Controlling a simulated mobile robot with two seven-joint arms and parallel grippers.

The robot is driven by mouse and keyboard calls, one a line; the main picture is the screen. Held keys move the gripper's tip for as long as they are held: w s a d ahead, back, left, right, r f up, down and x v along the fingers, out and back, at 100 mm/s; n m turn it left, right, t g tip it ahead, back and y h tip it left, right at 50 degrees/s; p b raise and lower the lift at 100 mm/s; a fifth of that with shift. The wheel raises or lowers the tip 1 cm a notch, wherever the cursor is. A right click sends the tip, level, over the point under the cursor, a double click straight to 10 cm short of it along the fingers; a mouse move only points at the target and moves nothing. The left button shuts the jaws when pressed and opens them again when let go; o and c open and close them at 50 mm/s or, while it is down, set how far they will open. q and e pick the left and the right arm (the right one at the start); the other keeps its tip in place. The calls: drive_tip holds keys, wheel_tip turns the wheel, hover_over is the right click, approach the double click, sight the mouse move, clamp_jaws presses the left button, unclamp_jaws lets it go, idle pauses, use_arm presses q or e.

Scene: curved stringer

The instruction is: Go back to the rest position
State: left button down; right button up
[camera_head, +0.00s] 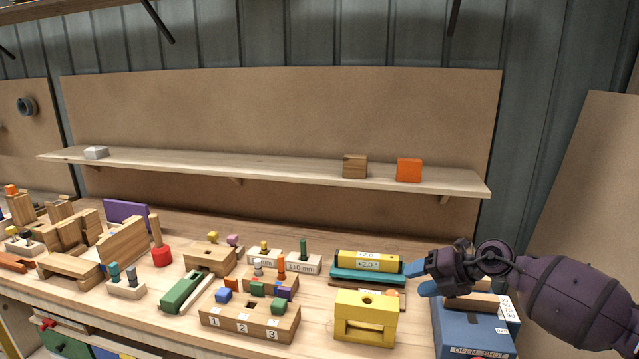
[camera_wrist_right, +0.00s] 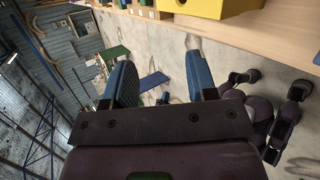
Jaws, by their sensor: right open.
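My right gripper (camera_head: 418,278) comes in from the right in the head view, over the right part of the workbench (camera_head: 130,306). Its blue fingers point left, close to the right end of the teal and yellow blocks (camera_head: 368,262). In the right wrist view the two blue fingers of the right gripper (camera_wrist_right: 163,88) stand apart with nothing between them. A yellow block (camera_head: 365,318) with a hole and a slot lies in front of the gripper. My left gripper is not in the head view.
A blue box (camera_head: 470,335) stands below my right wrist. Several wooden blocks, a numbered block (camera_head: 250,322) and a green piece (camera_head: 186,291) crowd the bench. A shelf (camera_head: 270,168) behind holds a wooden cube (camera_head: 355,166), an orange cube (camera_head: 409,170) and a white block (camera_head: 96,152).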

drive_tip(key=s+a+r+m+t+y, duration=0.3)
drive_tip(key=a+m+t, duration=0.2)
drive_tip(key=m+t, duration=0.45)
drive_tip(key=s+d+f+m+g+h, duration=0.1)
drive_tip(key=s+d+f+m+h, duration=0.2)
drive_tip(key=s+f+m, duration=0.4)
drive_tip(key=s+d+f+m+g+h, duration=0.1)
drive_tip(key=s+d+f+m+h, duration=0.3)
drive_tip(key=s+f+m, duration=0.4)
drive_tip(key=s+d+f+m+g+h+b, duration=0.1)
drive_tip(key=s+d+f+m+h, duration=0.2)
drive_tip(key=s+f, duration=1.1)
drive_tip(key=s+m+h, duration=0.2)
drive_tip(key=s+m, duration=0.1)
drive_tip(key=m, duration=0.1)
drive_tip(key=shift+d+f+h, duration=0.25)
drive_tip(key=shift+d+h, duration=0.1)
drive_tip(key=shift+h, duration=0.05)
drive_tip(key=shift+m+g, duration=0.25)
